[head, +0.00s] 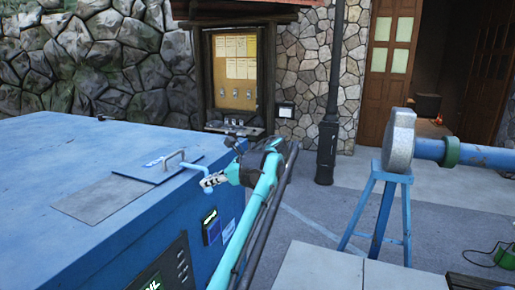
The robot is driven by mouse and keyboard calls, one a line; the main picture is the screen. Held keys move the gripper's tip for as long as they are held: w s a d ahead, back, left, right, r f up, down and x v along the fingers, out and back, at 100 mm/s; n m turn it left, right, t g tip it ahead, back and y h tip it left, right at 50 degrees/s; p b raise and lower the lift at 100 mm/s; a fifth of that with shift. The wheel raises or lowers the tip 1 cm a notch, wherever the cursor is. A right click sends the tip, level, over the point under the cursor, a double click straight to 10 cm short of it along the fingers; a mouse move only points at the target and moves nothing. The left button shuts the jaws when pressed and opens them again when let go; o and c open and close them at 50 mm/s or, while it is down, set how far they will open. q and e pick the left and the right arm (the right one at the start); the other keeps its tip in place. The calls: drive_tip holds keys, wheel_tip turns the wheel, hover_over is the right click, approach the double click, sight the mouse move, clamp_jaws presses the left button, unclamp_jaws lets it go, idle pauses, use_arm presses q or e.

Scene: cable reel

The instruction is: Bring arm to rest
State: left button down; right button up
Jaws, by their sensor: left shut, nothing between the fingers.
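My left arm rises from the lower middle of the head view. Its left gripper (206,182) points left, beside the right edge of a large blue cabinet (90,160). The gripper is shut with nothing held. In the picture its tip lies close to a metal handle (175,156) on a hatch in the cabinet top; I cannot tell whether they touch. My right gripper is not in view.
A blue stand (377,205) carries a grey round flange (400,140) and blue pipe (481,155) at right. A dark lamp post (328,130) and a notice board (237,70) stand behind. Paving between cabinet and stand is clear. A green item (506,256) lies at lower right.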

use_arm(q)
drive_tip(key=s+a+f+n+h+b, duration=0.25)
drive_tip(key=s+f+b, duration=0.3)
drive_tip(key=f, duration=0.35)
drive_tip(key=s+a+f+n+h+b, duration=0.1)
drive_tip(key=s+f+n+b, duration=0.25)
drive_tip(key=f+b, duration=0.45)
drive_tip(key=s+a+f+n+h+b, duration=0.2)
drive_tip(key=s+f+b, duration=0.35)
drive_tip(key=f, duration=0.45)
drive_tip(key=s+d+f+n+h+b, duration=0.1)
drive_tip(key=s+f+n+b, duration=0.3)
drive_tip(key=f, duration=0.9)
drive_tip(key=s+d+f+n+t+h+b, duration=0.1)
drive_tip(key=s+f+n+b, duration=0.3)
drive_tip(key=s+f+b, duration=0.4)
drive_tip(key=s+d+f+n+t+h+b, duration=0.1)
drive_tip(key=s+f+n+h+b, duration=0.2)
drive_tip(key=f, duration=1.5)
drive_tip(key=s+n+b, duration=0.2)
drive_tip(key=s+b, duration=0.2)
drive_tip(key=s, duration=0.2)
drive_tip(key=shift+s, duration=0.3)
